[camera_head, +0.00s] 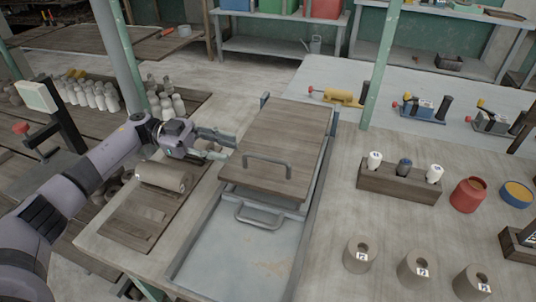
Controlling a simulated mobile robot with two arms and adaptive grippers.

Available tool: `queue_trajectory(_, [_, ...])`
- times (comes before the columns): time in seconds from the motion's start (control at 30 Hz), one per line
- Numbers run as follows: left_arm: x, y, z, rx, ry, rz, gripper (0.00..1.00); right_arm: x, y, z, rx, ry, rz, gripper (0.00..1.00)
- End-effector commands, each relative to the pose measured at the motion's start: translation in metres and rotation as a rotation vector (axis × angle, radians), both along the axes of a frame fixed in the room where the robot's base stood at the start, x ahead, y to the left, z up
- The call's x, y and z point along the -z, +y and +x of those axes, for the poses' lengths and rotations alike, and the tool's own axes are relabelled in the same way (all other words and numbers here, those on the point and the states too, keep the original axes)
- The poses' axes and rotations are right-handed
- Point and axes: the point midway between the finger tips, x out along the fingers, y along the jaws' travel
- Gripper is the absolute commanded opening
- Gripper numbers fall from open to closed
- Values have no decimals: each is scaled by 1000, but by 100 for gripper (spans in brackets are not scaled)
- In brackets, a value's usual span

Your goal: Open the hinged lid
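The hinged lid (288,130) is a brown wooden panel with a grey bar handle (267,165) near its front edge. It covers the rear part of a long grey metal box (240,258) on the bench. Whether it is slightly raised is hard to tell. A second grey handle (258,216) shows just in front of the lid. My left gripper (229,147) comes in from the left, beside the lid's left edge and left of its handle. Its two fingers are apart with nothing visible between them. Whether a fingertip touches the lid is unclear. My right gripper is out of view.
A clay roll (164,178) lies on a wooden board (130,222) below my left gripper. Right of the box stand a block with bottles (398,183), a red pot (468,195) and several numbered clay cylinders (360,254). A green post (379,65) rises behind.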

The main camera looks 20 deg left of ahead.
Motion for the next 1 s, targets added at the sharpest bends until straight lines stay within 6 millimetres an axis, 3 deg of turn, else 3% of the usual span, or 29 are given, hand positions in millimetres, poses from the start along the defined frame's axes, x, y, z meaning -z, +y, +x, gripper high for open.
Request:
queue_trajectory(0.3, [-2,-70,-3,3,1,-1,30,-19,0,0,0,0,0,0])
queue_trajectory(0.5, [-1,-99,-4,1,1,-1,30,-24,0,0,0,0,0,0])
queue_trajectory(0.7, [0,-110,-4,-1,1,-1,30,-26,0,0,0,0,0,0])
queue_trajectory(1.0, [1,-110,-4,-1,1,0,26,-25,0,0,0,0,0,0])
